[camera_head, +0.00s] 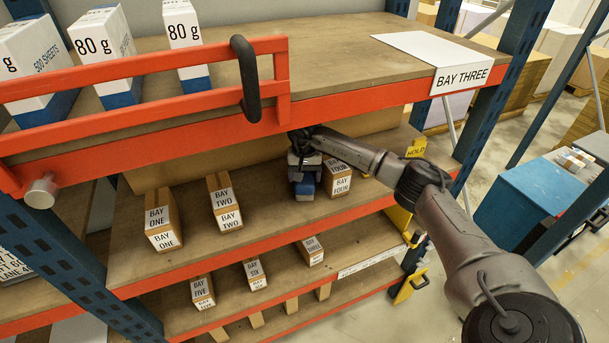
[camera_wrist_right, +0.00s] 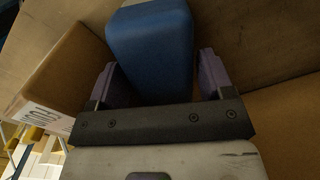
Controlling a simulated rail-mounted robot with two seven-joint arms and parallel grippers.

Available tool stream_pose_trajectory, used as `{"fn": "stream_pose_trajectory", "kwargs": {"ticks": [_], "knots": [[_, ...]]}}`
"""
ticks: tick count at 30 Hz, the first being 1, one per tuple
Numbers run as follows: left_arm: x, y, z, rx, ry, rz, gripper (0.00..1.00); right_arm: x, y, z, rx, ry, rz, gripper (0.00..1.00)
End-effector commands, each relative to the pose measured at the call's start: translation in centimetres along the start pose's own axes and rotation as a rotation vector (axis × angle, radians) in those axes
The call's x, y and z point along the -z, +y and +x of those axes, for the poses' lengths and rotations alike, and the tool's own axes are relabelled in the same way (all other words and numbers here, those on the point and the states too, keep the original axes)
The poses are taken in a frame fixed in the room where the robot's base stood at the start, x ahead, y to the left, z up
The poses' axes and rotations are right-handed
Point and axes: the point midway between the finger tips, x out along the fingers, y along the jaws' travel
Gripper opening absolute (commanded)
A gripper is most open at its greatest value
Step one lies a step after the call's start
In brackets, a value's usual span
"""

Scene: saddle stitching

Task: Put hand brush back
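My right gripper (camera_head: 303,165) reaches in over the middle shelf from the right, under the top shelf's orange beam. A rounded blue thing (camera_head: 304,187) is just below it, beside the BAY FOUR box. In the right wrist view the blue thing (camera_wrist_right: 152,45) lies ahead of and between the two purple fingers (camera_wrist_right: 158,75). A narrow gap shows beside the right finger, so the gripper looks open around it. I see no bristles and cannot tell whether it is the hand brush. My left gripper is not in view.
Boxes marked BAY ONE (camera_head: 162,220), BAY TWO (camera_head: 225,203) and BAY FOUR (camera_head: 340,178) stand on the middle shelf (camera_head: 270,228). Smaller marked boxes stand below. A dark curved handle (camera_head: 247,80) is on the orange top rail. White packs (camera_head: 103,50) stand behind it.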

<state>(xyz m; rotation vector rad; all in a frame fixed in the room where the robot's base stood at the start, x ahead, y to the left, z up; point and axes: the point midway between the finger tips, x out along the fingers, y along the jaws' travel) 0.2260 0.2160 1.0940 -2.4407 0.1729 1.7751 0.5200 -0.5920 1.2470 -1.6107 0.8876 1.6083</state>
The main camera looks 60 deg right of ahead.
Motion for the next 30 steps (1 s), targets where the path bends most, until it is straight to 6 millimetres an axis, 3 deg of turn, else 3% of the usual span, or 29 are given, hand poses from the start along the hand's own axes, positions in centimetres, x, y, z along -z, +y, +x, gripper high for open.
{"fn": "stream_pose_trajectory", "kwargs": {"ticks": [5, 17, 30], "knots": [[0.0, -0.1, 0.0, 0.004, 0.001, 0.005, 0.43, 0.1, 0.0, -0.9, 0.002, 0.002, 0.000, 0.74], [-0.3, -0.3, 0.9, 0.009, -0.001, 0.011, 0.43, 0.0, 0.0, -5.3, 0.001, 0.001, 0.000, 0.74], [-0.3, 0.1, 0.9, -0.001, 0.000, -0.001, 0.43, 0.0, 0.0, -5.8, 0.000, 0.000, 0.000, 0.74]]}}
